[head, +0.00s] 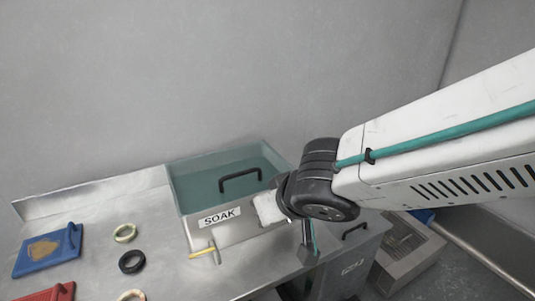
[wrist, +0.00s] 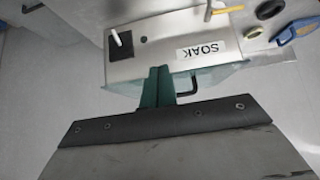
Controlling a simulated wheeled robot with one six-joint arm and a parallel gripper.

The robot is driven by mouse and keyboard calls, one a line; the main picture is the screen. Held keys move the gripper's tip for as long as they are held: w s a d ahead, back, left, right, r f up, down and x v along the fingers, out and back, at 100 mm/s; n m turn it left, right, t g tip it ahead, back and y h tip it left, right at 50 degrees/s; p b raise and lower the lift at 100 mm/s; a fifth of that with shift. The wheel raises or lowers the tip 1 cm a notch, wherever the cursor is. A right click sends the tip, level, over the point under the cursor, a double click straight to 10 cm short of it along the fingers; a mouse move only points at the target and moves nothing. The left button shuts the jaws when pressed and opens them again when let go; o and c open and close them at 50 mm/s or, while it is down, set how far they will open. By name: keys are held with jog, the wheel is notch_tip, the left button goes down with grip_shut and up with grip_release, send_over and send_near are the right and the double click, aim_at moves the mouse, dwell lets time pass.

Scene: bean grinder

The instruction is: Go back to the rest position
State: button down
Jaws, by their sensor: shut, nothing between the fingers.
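My gripper (wrist: 157,88) shows in the wrist view as two teal fingers pressed together, with nothing between them. They point toward the steel front of the basin marked SOAK (wrist: 228,47) and overlap its edge in the picture; I cannot tell whether they touch it. In the head view my arm comes in from the right, and its dark wrist joint is beside the right end of the SOAK basin (head: 203,236). The fingers are not clearly seen there. A black handle (head: 240,175) crosses the basin's greenish water.
A yellow-handled tool (head: 203,252) lies at the basin's front. A grey box (head: 405,257) stands right of the counter. The wall behind is bare.

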jog(key=s+d+r+m+g+h, duration=0.2)
jog(key=s+d, duration=0.5)
jog(key=d, duration=0.6)
jog(key=s+d+r+m+g+h, duration=0.1)
jog(key=s+d+r+m+g, duration=0.2)
jog(key=s+d, duration=0.5)
jog(key=d, duration=0.4)
jog(key=shift+d+m+g+h, duration=0.4)
jog(key=shift+d, duration=0.1)
